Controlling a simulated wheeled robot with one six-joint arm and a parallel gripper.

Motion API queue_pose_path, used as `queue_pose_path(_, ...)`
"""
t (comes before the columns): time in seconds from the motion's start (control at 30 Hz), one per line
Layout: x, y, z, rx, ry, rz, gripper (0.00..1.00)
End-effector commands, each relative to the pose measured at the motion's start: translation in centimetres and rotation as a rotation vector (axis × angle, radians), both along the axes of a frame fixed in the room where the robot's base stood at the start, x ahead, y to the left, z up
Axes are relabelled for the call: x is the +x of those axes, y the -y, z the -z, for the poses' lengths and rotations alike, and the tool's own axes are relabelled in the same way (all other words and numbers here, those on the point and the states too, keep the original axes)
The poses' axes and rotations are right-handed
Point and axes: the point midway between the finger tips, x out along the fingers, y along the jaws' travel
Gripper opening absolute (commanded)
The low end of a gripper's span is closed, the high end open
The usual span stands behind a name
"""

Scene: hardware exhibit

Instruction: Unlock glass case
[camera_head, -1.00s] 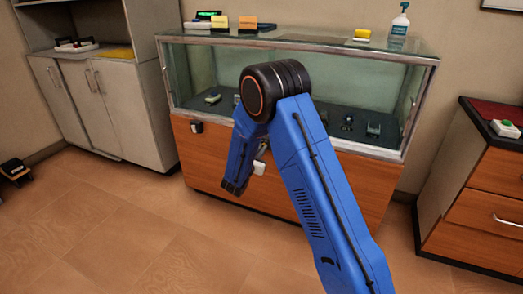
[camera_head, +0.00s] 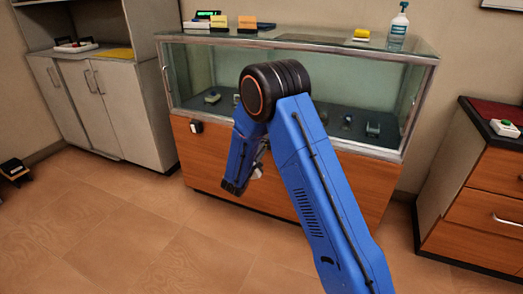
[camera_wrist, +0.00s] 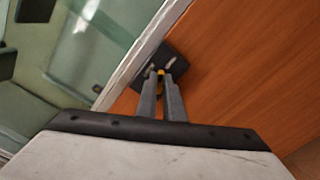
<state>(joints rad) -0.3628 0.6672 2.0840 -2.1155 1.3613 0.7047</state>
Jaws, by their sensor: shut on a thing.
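The glass case (camera_head: 300,75) has a clear display section above a wooden base (camera_head: 345,185). It fills the left of the wrist view (camera_wrist: 125,35), where its pale frame edge runs diagonally. A dark box, possibly the lock (camera_wrist: 178,62), sits on the wood beside that edge, just beyond my fingertips. My gripper (camera_wrist: 160,82) is shut on a small yellow-orange thing (camera_wrist: 160,72), mostly hidden between the fingertips. I cannot tell whether it touches the dark box. In the head view my arm hides most of the gripper, low in front of the base.
A small black-and-white box (camera_head: 196,126) is on the base's upper left. A spray bottle (camera_head: 399,25) and a yellow item (camera_head: 362,34) stand on the case top. A grey cabinet (camera_head: 110,105) is at left, a wooden drawer unit (camera_head: 485,195) at right. Floor in front is clear.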

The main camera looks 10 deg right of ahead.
Motion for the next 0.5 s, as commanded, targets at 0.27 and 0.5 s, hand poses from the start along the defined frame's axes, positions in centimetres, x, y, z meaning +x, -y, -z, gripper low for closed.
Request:
queue_pose_path(0.27, -0.13, 0.04, 0.22, 0.199, 0.143, 0.001, 0.00)
queue_pose_path(0.5, -0.15, 0.05, 0.30, 0.334, 0.240, 0.001, 0.00)
